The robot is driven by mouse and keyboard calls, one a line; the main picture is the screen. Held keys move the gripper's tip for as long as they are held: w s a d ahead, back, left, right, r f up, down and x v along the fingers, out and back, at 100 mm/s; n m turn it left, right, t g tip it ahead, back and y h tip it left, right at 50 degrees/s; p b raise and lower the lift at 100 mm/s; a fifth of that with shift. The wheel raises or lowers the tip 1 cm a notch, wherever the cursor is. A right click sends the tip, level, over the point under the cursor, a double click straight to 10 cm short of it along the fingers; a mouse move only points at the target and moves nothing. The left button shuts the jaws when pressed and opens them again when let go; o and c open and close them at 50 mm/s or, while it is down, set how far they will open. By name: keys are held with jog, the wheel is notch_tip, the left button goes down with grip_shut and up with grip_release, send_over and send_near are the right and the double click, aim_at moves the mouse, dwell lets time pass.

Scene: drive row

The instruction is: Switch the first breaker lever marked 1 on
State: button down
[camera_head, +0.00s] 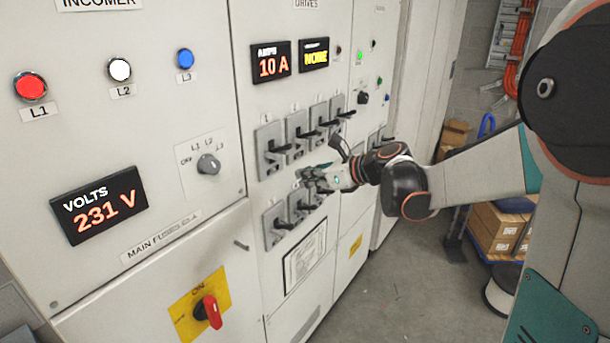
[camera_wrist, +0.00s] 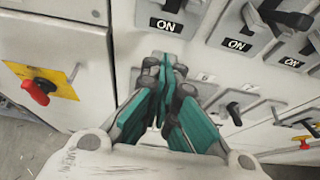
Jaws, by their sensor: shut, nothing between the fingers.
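The breaker at the left end of the upper row (camera_head: 270,151) sits on the drives panel, with its dark lever standing out. Its number is too small to read in the head view. In the wrist view its lower part (camera_wrist: 171,10) shows at the top with a white-on-black ON label (camera_wrist: 167,25); its lever is cut off by the frame. My gripper (camera_head: 308,179) is shut and empty, below the upper row; in the wrist view its teal fingertips (camera_wrist: 167,66) are together just below that ON label, over the left end of the lower row. I cannot tell whether they touch anything.
Neighbouring upper breakers (camera_wrist: 290,20) also show ON labels. Lower-row breakers, including one under a tag 6 (camera_wrist: 232,108), sit close to my gripper's right. A red rotary switch (camera_head: 209,311) is at the lower left.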

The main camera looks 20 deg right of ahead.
jog(key=s+d+r+p, duration=0.2)
jog(key=s+d+r, duration=0.2)
jog(key=r, duration=0.3)
jog(key=shift+s, duration=0.75)
jog(key=shift+r, duration=0.1)
